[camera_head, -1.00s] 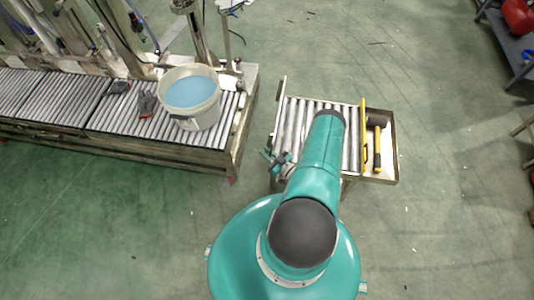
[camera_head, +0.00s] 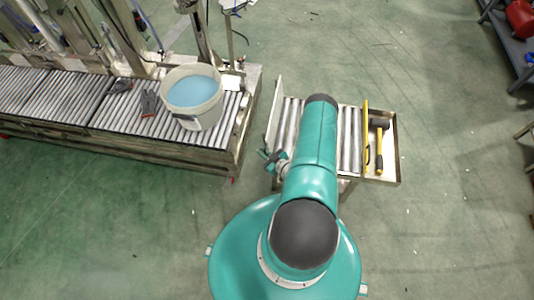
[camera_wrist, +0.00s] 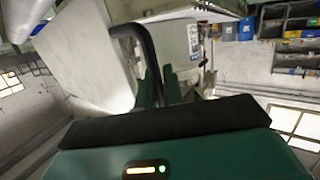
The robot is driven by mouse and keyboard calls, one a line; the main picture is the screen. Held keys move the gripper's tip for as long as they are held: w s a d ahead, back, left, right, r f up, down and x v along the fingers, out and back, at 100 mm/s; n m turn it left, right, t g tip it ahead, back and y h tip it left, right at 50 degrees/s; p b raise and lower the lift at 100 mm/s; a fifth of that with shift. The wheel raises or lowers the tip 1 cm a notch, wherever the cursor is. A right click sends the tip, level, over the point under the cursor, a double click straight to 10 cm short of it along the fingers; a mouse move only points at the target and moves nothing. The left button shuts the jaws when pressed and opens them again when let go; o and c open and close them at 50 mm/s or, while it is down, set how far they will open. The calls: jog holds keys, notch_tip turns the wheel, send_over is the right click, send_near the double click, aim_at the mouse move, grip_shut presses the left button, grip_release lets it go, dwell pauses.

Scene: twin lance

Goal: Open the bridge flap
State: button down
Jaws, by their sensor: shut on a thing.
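The bridge flap (camera_head: 273,112) is a pale metal plate at the left end of the short roller conveyor. It stands raised and tilts left, toward the long conveyor. In the wrist view its pale face (camera_wrist: 82,52) fills the upper left, with a black bar handle (camera_wrist: 148,52) in front. My gripper (camera_head: 268,158) is at the flap's near end in the head view. In the wrist view my green gripper fingers (camera_wrist: 158,92) are shut on the lower part of the handle. The exact contact is partly hidden by the gripper body.
A bucket of blue liquid (camera_head: 196,112) and gloves (camera_head: 149,103) stand on the long roller conveyor (camera_head: 110,140). A floor gap separates it from the short conveyor (camera_head: 346,125), whose right tray (camera_head: 392,165) holds a hammer (camera_head: 379,150).

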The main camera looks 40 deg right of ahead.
jog(key=w+a+f+n+g+h, duration=0.4)
jog(key=f+g, duration=0.3)
jog(key=g, duration=0.2)
jog(key=shift+w+f+g+h, duration=0.2)
jog(key=shift+w+g+h, duration=0.2)
jog(key=shift+w, duration=0.2)
dwell(0.3)
jog(key=c, duration=1.8)
grip_release()
jog(key=shift+r, duration=0.1)
